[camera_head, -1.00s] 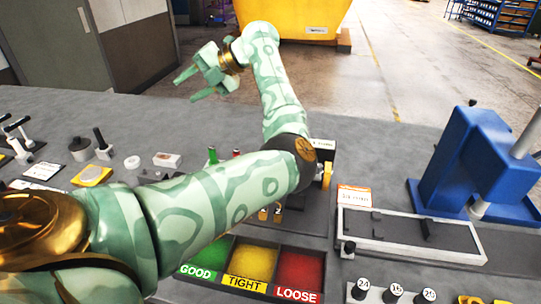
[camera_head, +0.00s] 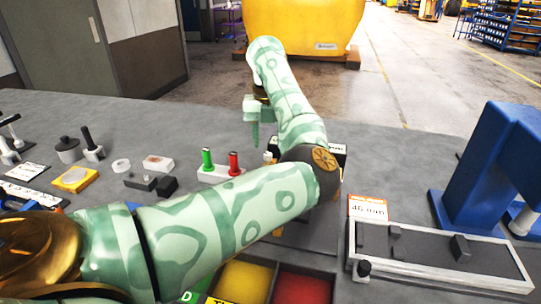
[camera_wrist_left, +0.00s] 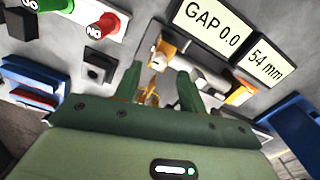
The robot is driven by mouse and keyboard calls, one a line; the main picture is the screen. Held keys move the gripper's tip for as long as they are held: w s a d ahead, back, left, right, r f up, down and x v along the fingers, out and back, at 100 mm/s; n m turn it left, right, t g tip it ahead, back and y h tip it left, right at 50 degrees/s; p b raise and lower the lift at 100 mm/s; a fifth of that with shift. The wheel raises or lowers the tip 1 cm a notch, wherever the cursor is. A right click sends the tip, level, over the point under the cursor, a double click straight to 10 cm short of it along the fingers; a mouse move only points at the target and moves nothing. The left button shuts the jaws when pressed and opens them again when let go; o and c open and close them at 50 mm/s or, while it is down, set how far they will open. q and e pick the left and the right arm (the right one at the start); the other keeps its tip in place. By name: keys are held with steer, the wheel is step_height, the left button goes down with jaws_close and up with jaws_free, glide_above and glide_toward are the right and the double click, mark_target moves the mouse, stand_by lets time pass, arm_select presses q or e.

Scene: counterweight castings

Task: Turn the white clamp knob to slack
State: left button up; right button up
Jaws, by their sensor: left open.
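A small whitish part beside the fingers in the head view (camera_head: 268,157) looks like the white clamp knob, but I cannot tell for sure. The fingers and arm hide much of the gauge.
A green knob (camera_head: 207,158) and a red knob (camera_head: 234,162) stand on a white block left of the gripper. A display reading GAP 0.0 (camera_wrist_left: 214,28) is close by. Sorting bins (camera_head: 245,278) lie in front, a blue press (camera_head: 485,165) at right.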

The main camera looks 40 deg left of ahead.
mark_target(268, 154)
arm_select(q)
step_height(268, 154, down, 3)
steer(key=shift+r+b, duration=0.1)
steer(key=shift+b, duration=0.25)
steer(key=shift+f, duration=0.3)
jaws_close()
